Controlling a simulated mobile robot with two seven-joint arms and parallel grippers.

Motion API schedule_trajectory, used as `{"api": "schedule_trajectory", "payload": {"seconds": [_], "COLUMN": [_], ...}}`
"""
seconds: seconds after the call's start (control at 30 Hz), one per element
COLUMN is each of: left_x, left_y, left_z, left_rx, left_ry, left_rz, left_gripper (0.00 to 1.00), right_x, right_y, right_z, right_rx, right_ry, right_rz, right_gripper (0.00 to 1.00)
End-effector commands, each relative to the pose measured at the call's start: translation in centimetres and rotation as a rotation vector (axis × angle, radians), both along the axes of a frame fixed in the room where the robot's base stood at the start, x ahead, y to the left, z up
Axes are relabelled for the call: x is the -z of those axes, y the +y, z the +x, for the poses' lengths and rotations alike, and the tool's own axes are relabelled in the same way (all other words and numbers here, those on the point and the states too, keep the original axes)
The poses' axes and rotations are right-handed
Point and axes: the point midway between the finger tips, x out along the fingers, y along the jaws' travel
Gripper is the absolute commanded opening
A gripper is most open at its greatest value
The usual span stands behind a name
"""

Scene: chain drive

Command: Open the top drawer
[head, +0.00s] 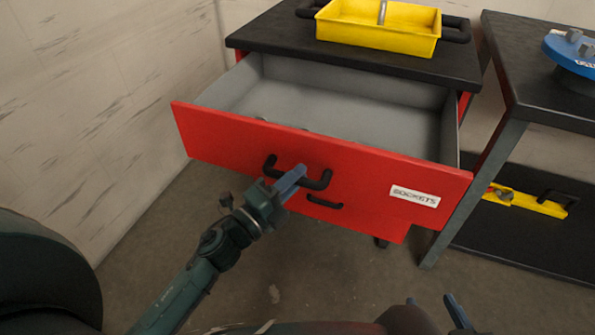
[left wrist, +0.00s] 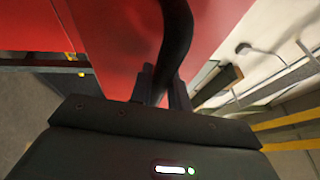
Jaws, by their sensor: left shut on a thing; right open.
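The top drawer (head: 370,180) has a red front with a "SOCKETS" label and stands pulled well out of the cabinet, its grey inside showing. Its black bar handle (head: 318,182) is on the front. My left gripper (head: 294,178) is shut on this handle, near its middle. In the left wrist view the handle (left wrist: 176,45) runs between the two fingers (left wrist: 160,85). My right gripper (head: 456,310) shows only in part at the bottom edge of the head view, away from the drawer, open.
A yellow tray (head: 375,32) sits on the black cabinet top (head: 285,42). A second black handle (head: 324,202) shows below the first. A dark workbench (head: 545,95) with a blue round object (head: 572,50) stands at right. A pale wall (head: 90,110) is at left.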

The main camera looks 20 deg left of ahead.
Motion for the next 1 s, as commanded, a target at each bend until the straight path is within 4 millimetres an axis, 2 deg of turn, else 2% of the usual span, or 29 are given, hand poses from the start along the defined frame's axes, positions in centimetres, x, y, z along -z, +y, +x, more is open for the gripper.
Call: {"api": "schedule_trajectory", "payload": {"seconds": [0.53, 0.57, 0.6, 0.8, 1.0], "left_x": [-0.06, -0.06, -0.06, -0.05, -0.03], "left_y": [0.02, 0.02, 0.02, 0.02, 0.03], "left_z": [-0.44, -0.44, -0.44, -0.43, -0.43], "left_rx": [0.001, 0.001, 0.001, 0.0, 0.0], "left_ry": [-0.002, -0.002, -0.002, -0.001, -0.001], "left_rz": [0.0, 0.0, 0.0, 0.0, 0.0], "left_gripper": [0.0, 0.2, 0.24, 0.4, 0.4], "right_x": [-0.11, -0.11, -0.11, -0.12, -0.11], "right_y": [-0.03, -0.03, -0.02, 0.05, 0.1], "right_z": [0.0, 0.0, -0.01, -0.03, -0.05], "right_rx": [-0.002, -0.002, -0.002, -0.004, -0.005], "right_ry": [-0.003, -0.003, -0.003, -0.002, -0.002], "right_rz": [-0.002, -0.002, -0.002, 0.0, 0.0], "right_gripper": [0.47, 0.47, 0.47, 0.47, 0.47]}}
